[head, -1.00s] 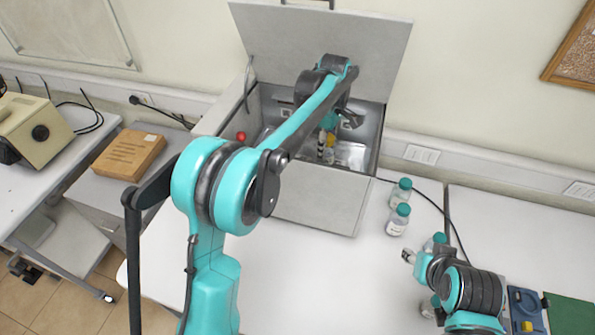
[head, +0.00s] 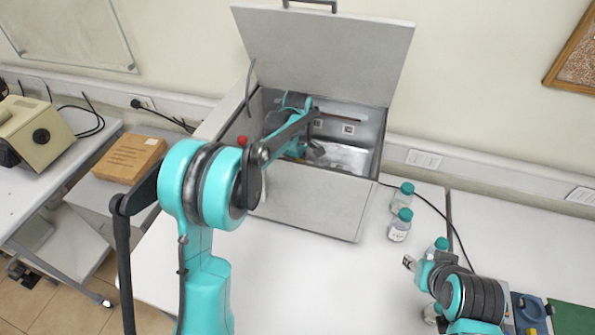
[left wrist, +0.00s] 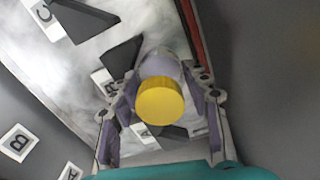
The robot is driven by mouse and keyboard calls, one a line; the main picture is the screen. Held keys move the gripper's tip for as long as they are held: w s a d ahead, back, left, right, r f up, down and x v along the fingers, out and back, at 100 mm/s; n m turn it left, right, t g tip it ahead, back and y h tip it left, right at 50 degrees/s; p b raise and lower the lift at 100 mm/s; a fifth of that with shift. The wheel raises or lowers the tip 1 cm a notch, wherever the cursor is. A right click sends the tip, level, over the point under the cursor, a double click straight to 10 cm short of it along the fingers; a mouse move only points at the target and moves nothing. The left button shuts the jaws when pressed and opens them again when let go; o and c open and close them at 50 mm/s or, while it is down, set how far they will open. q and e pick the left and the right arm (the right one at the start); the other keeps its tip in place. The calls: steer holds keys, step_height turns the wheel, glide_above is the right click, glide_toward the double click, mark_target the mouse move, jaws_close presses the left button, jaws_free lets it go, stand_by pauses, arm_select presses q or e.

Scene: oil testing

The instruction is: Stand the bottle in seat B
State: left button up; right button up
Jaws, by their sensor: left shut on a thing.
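The bottle, with a yellow cap (left wrist: 160,102) and a pale, clear body, is between the fingers of my left gripper (left wrist: 160,116) in the left wrist view. The gripper is shut on it. Floor labels C (left wrist: 54,22), B (left wrist: 103,82) and A (left wrist: 143,131) run beside dark wedge-shaped holders. The bottle overlaps the picture near B and A; I cannot tell whether it touches the floor or is in a seat. In the head view my left gripper is inside the open grey box (head: 305,201), and the bottle is not clear there. My right gripper (head: 409,263) is at the right.
The box lid (head: 325,55) stands open. Wall tags B (left wrist: 17,143) and A (left wrist: 69,172) show inside the box. Teal-capped bottles (head: 401,224) stand on the table right of the box. The table in front of the box is clear.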

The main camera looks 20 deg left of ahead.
arm_select(q)
steer(key=shift+s+f, duration=0.1)
steer(key=o, duration=1.3)
steer(key=shift+r, duration=0.25)
step_height(320, 180, up, 12)
steer(key=shift+f+p, duration=0.1)
steer(key=shift+p, duration=0.5)
